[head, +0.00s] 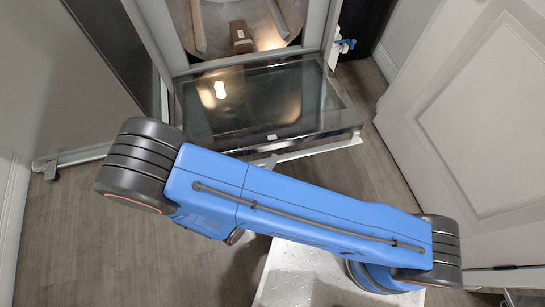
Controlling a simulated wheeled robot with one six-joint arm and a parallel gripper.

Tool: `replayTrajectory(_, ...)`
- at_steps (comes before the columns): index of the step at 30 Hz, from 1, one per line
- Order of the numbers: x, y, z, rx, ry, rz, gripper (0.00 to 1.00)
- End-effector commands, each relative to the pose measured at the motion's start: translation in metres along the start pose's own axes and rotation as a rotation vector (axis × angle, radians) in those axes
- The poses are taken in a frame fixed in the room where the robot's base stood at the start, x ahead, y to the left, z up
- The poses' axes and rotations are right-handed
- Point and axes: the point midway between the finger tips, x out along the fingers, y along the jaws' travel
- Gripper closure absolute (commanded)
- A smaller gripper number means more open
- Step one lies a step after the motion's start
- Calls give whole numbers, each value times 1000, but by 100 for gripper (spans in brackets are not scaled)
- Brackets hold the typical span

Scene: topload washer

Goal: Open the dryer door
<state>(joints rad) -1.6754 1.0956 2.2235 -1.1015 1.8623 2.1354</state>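The dryer door (245,100) is a dark glass panel in a metallic frame. It is swung down and outward from the lower edge of the dryer's opening. The dryer drum (272,28) shows above it, with ribs and a small brown block inside. How far down the door hangs is hard to judge from this steep view. My blue arm crosses the picture in front of the door's near edge. My gripper is not visible; the arm's blue link hides the area below the door.
A grey panel (35,60) stands at the left and a white panelled door (480,130) at the right. Blue and white fittings (344,45) sit right of the dryer. Wooden floor (365,155) is bare between the dryer and the white door.

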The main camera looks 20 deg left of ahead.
Motion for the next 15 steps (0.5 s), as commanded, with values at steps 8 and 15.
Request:
replayTrajectory(8, -55, 0, 0, 2, 4, -1, 61)
replayTrajectory(15, -103, 0, 0, 2, 4, -2, 61)
